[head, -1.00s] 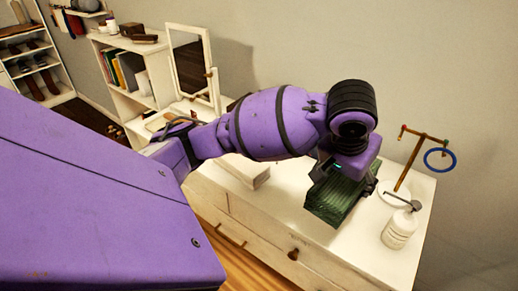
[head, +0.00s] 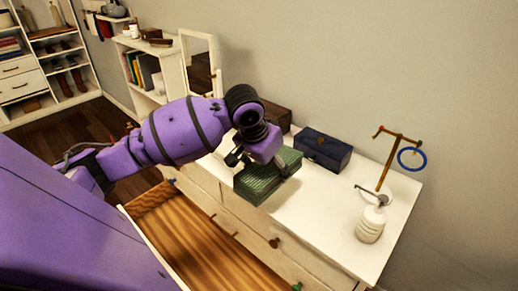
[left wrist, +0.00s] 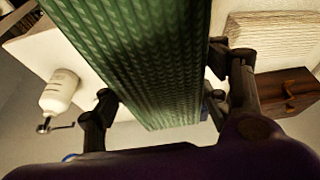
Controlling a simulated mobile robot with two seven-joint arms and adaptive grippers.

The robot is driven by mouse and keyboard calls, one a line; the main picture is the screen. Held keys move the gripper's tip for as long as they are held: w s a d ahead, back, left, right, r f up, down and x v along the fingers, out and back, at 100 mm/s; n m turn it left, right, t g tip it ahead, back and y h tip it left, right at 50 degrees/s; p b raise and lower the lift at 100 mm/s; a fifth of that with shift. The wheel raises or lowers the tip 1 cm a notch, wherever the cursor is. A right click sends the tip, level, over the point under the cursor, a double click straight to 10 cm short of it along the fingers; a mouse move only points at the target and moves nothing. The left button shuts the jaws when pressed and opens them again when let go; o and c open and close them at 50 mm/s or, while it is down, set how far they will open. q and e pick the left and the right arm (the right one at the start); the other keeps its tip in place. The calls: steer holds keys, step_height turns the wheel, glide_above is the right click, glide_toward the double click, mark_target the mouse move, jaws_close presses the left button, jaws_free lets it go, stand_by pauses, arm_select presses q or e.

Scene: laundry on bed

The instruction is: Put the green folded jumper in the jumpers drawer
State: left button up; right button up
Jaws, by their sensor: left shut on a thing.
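The green folded jumper (head: 262,182) is a thick ribbed block, held over the front part of the white dresser's top. My left gripper (head: 250,162) is shut on it, with its fingers on either side. In the left wrist view the jumper (left wrist: 155,60) fills the middle between the fingers (left wrist: 160,110). A wide drawer (head: 190,240) with a wood-grain floor stands open at the dresser's front, below and left of the jumper. Its visible floor is bare, and I cannot read a label. My right gripper is out of view.
On the dresser top (head: 318,205) stand a dark blue box (head: 323,150), a brown box (head: 275,116), a white pump bottle (head: 371,224) and a stand (head: 385,165) with a blue ring. A mirror (head: 200,62) stands behind.

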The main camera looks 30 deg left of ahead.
arm_select(q)
steer(key=a, duration=0.3)
steer(key=shift+w+a+f, duration=0.15)
steer(key=shift+w+f, duration=0.1)
steer(key=w+f, duration=0.1)
steer(key=w, duration=0.1)
steer(key=w+f, duration=0.1)
steer(key=w, duration=0.2)
steer(key=w+f+b, duration=0.1)
steer(key=w, duration=0.2)
steer(key=shift+f, duration=0.35)
steer(key=w+f+b, duration=0.1)
steer(key=w+f, duration=0.3)
steer(key=f, duration=0.1)
steer(key=shift+w, duration=0.3)
steer(key=shift+w+f, duration=0.35)
steer(key=shift+f, duration=0.05)
steer(key=shift+w+f, duration=0.25)
steer(key=shift+f, duration=0.05)
step_height(320, 180, down, 2)
steer(key=shift+s+f, duration=0.1)
steer(key=shift+f, duration=0.3)
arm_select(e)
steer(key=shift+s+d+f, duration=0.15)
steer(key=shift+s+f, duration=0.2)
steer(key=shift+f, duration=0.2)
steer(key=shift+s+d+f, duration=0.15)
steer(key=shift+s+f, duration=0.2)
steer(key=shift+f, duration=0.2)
